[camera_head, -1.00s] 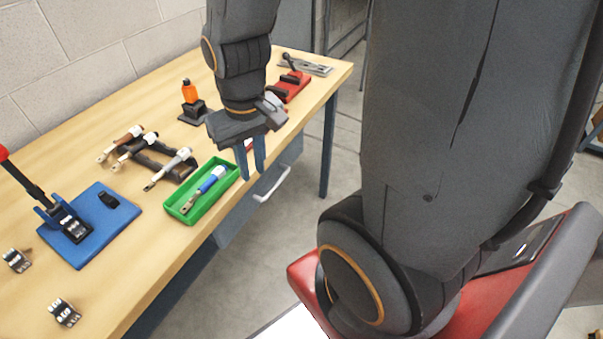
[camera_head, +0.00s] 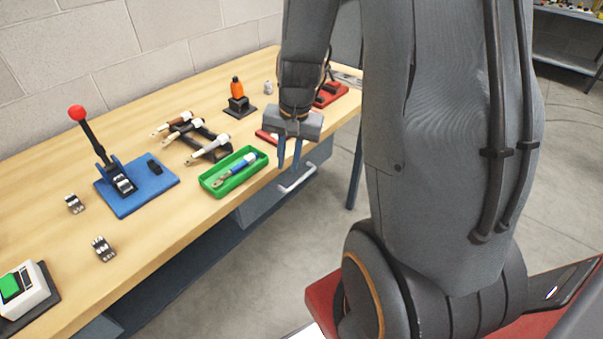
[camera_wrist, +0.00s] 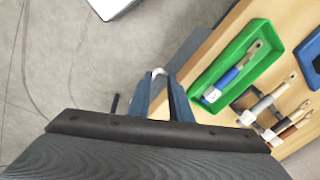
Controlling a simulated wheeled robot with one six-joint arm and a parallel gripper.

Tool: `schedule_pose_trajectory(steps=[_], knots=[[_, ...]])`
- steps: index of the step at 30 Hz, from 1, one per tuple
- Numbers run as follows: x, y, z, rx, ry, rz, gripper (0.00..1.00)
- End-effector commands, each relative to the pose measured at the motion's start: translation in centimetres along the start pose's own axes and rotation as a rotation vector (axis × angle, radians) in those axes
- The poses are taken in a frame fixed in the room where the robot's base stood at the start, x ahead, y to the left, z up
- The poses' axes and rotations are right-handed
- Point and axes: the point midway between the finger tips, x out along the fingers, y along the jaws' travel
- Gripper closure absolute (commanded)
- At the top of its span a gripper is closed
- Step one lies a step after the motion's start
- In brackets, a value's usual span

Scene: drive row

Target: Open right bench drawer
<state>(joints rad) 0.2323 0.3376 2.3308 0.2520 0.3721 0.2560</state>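The right bench drawer (camera_head: 262,207) is a grey-blue box under the bench top, near its right end, and looks closed. Its pale bar handle (camera_head: 298,181) sticks out from the front. My gripper (camera_head: 289,164) points down at the bench edge, just above and beside the handle in the head view. Its two blue fingers are apart, with nothing held. In the wrist view the handle's pale end (camera_wrist: 158,72) shows between and beyond the fingertips (camera_wrist: 158,80). The rest of the handle is hidden there; I cannot tell whether a finger touches it.
A green tray (camera_head: 208,187) holding a blue-handled tool sits at the bench edge left of my gripper. A blue plate (camera_head: 150,197) with a red-knobbed lever, several tools on a rack and an orange-topped item (camera_head: 237,90) stand on the bench. Floor in front is clear.

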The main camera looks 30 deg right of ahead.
Motion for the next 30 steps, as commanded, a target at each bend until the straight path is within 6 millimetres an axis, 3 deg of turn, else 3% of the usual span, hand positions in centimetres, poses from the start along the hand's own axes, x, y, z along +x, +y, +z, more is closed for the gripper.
schedule_pose_trajectory(steps=[3,9,17,30], knots=[[2.5,1.7,-4.1,0.237,0.008,-0.017,0.81],[4.7,3.5,-7.6,0.452,0.021,-0.035,0.81],[6.7,3.8,-8.3,0.498,0.021,-0.039,0.81],[12.4,3.6,-8.5,0.494,0.023,-0.039,0.81]])
